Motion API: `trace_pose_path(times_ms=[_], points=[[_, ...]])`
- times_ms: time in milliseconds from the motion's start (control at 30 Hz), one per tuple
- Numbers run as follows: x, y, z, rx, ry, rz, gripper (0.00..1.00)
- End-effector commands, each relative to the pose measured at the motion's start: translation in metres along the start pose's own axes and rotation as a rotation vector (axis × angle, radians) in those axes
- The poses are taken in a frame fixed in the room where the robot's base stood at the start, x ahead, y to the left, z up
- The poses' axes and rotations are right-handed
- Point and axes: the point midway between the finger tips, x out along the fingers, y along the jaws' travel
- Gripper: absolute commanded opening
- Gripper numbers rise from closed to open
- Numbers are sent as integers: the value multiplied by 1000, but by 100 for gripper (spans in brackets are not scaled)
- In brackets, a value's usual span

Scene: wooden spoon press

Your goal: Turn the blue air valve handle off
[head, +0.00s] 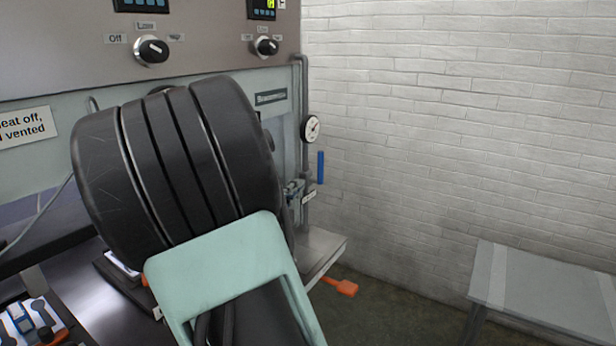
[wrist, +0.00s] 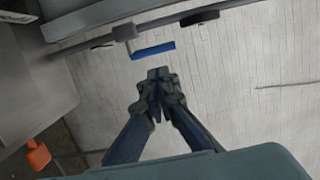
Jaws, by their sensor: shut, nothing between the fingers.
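The blue valve handle (head: 320,167) stands upright beside the vertical pipe at the machine's right side, below a round gauge, in the head view. In the wrist view the blue handle (wrist: 153,50) lies lengthwise along the pipe (wrist: 95,43), slightly apart from it. My gripper (wrist: 158,75) is shut and empty, with its fingertips a short gap from the handle's middle in the picture. Whether they touch it cannot be told. In the head view my arm covers part of the machine, and the gripper is hidden behind it.
The gauge (head: 312,128) sits on the pipe just above the handle. An orange pedal or lever (head: 341,286) sticks out low by the machine. A grey table (head: 545,290) stands at the right. A white brick wall (head: 450,130) is behind, with open floor between.

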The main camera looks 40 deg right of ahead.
Motion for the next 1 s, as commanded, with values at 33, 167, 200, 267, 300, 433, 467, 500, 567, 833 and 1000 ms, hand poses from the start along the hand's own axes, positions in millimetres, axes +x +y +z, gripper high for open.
trace_pose_path(times_ms=[33,167,200,267,300,433,467,500,567,833,1000], points=[[6,0,-1,-1,3,-1,0],[29,0,-1,-3,4,-2,0],[37,0,-1,-3,3,-2,0],[51,0,-1,-4,4,-1,0],[59,0,-1,-4,3,-2,0],[86,0,-1,-4,2,-2,0],[92,0,0,-4,2,-2,0],[99,0,-1,-4,2,0,0],[108,0,-1,-3,1,-1,0],[132,0,0,-1,-1,0,0],[135,0,0,0,-1,1,0]])
